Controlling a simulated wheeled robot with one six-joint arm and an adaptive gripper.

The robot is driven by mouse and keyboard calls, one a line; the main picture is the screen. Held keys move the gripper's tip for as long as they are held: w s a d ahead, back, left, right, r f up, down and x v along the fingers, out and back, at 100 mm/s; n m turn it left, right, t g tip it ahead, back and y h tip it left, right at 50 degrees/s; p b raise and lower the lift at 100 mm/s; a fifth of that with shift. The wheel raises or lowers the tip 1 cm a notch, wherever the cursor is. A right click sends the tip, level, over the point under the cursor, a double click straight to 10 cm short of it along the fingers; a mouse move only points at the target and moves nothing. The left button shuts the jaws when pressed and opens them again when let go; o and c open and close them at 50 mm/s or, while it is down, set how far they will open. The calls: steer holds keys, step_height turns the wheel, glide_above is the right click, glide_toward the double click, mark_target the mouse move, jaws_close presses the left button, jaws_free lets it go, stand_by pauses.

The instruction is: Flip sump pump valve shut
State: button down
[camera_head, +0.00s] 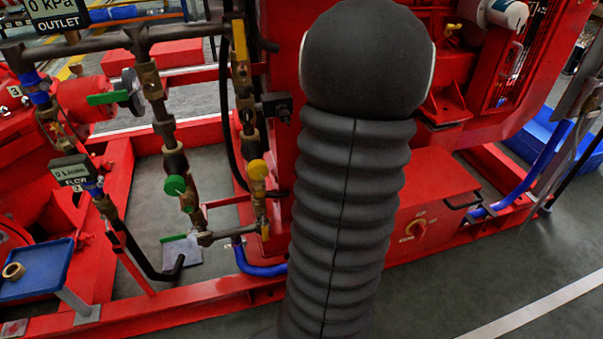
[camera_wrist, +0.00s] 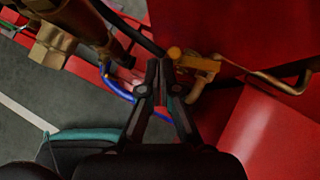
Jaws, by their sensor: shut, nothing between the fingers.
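My gripper (camera_wrist: 160,66) is shut and empty, its fingertips close together in the middle of the wrist view. Just beyond the tips is a small brass valve (camera_wrist: 203,65) with a yellow-orange round end (camera_wrist: 175,53); whether the fingers touch it is unclear. In the head view several valves sit on the pipework at left: a yellow lever (camera_head: 240,42), a yellow knob (camera_head: 258,170), a green lever (camera_head: 107,98) and a green knob (camera_head: 175,185). No label shows which is the sump pump valve. My gripper is hidden in the head view behind my own dark arm.
A red frame (camera_head: 215,297) runs along the base. A blue hose (camera_wrist: 118,90) passes behind my fingers, and brass pipework (camera_wrist: 50,48) lies to the left. A thin brass pipe (camera_wrist: 275,84) runs to the right. Bare floor (camera_head: 480,290) is at right.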

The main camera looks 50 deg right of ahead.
steer(key=shift+d, duration=0.75)
steer(key=s+a+r+p, duration=0.2)
steer(key=s+a+r, duration=0.4)
steer(key=s, duration=0.3)
steer(key=shift+a+r, duration=0.15)
steer(key=shift+r, duration=0.4)
